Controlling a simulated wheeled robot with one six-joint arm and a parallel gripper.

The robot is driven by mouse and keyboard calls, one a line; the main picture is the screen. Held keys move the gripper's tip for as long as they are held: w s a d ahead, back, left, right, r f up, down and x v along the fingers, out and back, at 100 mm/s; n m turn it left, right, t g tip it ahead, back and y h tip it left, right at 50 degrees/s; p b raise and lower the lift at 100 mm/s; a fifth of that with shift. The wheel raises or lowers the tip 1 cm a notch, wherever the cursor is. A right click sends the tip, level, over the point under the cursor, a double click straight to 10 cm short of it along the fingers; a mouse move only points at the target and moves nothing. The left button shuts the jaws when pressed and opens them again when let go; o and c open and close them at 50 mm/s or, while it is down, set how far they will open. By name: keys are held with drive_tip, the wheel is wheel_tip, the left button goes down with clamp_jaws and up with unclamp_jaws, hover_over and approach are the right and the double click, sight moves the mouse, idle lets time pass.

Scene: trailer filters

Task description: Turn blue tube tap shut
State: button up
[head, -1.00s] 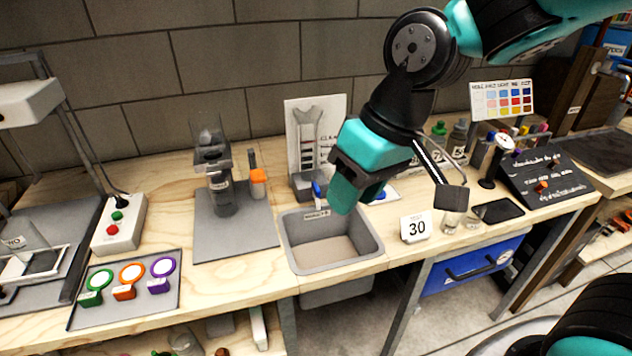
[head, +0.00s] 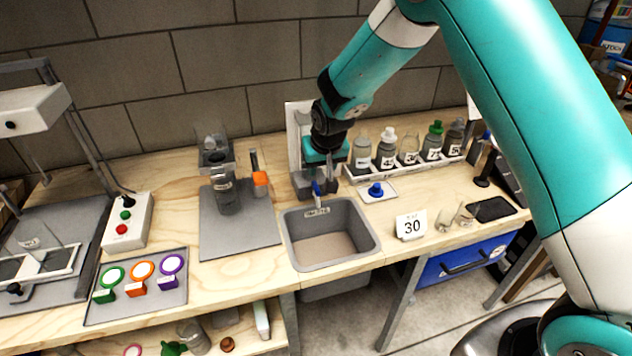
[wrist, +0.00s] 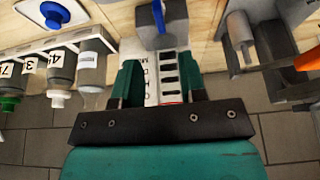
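A blue upright lever (head: 317,190) stands at the back edge of the grey sink (head: 372,238), in front of a grey block (head: 301,186). It also shows at the top of the wrist view (wrist: 158,14). A second blue piece, a knob (head: 376,189), sits on a white plate to its right; it is at the upper left of the wrist view (wrist: 55,13). My gripper (wrist: 160,72) is open and empty, its fingers apart, with the printed sheet (wrist: 168,75) seen between them. In the head view it is above and behind the lever, its fingertips partly hidden.
A rack of labelled bottles (head: 409,150) stands close to the right of my gripper. A grey stand with a clear cylinder (head: 222,185) and an orange-capped piece (head: 260,182) are to the left. A brick wall (head: 214,55) is behind. A card reading 30 (head: 411,226) stands right of the sink.

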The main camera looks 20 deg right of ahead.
sight(316, 185)
drive_tip(key=p+x, duration=0.1)
drive_tip(key=x, duration=0.8)
drive_tip(key=shift+w+f, duration=0.15)
drive_tip(key=shift+f, duration=0.2)
clamp_jaws()
